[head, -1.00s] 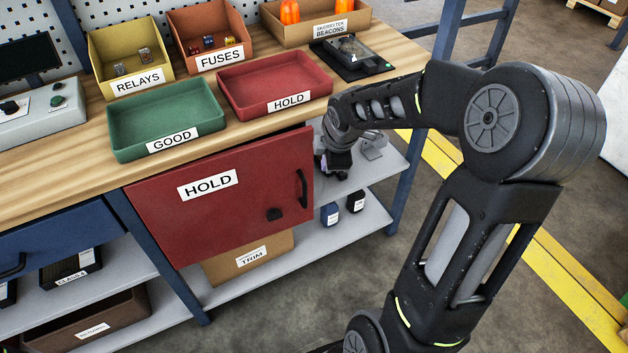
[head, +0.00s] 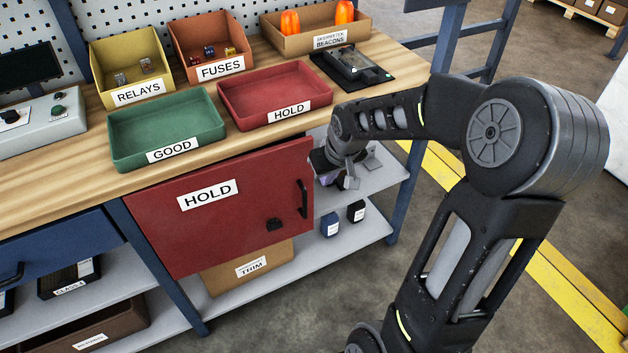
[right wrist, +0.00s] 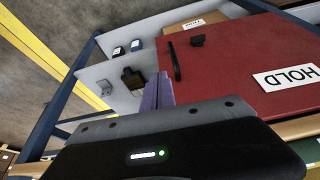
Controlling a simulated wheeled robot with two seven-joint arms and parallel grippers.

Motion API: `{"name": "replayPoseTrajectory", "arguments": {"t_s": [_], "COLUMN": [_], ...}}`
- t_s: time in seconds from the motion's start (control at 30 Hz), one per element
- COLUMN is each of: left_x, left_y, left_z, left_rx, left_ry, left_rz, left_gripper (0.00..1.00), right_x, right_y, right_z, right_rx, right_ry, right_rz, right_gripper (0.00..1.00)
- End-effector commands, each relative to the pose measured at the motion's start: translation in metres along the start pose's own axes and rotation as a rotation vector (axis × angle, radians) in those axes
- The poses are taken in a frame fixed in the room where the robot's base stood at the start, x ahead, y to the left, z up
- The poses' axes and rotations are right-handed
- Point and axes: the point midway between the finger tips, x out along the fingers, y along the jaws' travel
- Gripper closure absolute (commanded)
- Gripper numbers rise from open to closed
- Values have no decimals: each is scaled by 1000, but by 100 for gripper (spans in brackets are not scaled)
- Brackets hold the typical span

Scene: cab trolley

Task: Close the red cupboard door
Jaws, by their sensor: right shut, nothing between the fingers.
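The red cupboard door (head: 240,235) with a white HOLD label hangs under the workbench in the head view. Its dark bar handle (head: 303,198) is near its right edge, with a small dark latch (head: 274,224) lower down. From here I cannot tell how far the door stands from its frame. The door (right wrist: 225,70) also fills the right of the right wrist view. My right gripper (head: 329,181) is just right of the door's handle-side edge. Its purple fingers (right wrist: 158,92) are shut and empty, and I cannot tell whether they touch the door. My left gripper is not in view.
The bench top (head: 50,185) is above the door, with a green tray (head: 125,150) and a red HOLD tray (head: 245,117). A lower shelf (head: 320,255) holds a TRIM box (head: 225,280) and two small dark bottles. A blue bench leg (head: 403,195) stands right of my gripper.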

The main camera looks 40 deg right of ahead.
Motion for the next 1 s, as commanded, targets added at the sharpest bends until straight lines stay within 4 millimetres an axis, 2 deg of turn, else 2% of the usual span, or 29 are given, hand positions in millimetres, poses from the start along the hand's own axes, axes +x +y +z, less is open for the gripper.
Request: {"name": "replayPoseTrajectory", "arguments": {"t_s": [0.17, 0.57, 0.8, 1.0], "left_x": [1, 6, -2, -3], "left_y": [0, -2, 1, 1], "left_z": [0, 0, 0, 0], "left_rx": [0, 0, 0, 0], "left_ry": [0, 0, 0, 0], "left_rz": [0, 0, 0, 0], "left_gripper": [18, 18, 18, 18], "right_x": [19, 97, 108, 111], "right_y": [0, -1, 0, 0], "right_z": [1, 1, -30, -37], "right_rx": [0, -2, -1, 0], "right_ry": [-4, -4, -1, 0], "right_rz": [0, -2, 0, 0], "right_gripper": [100, 100, 100, 100]}}
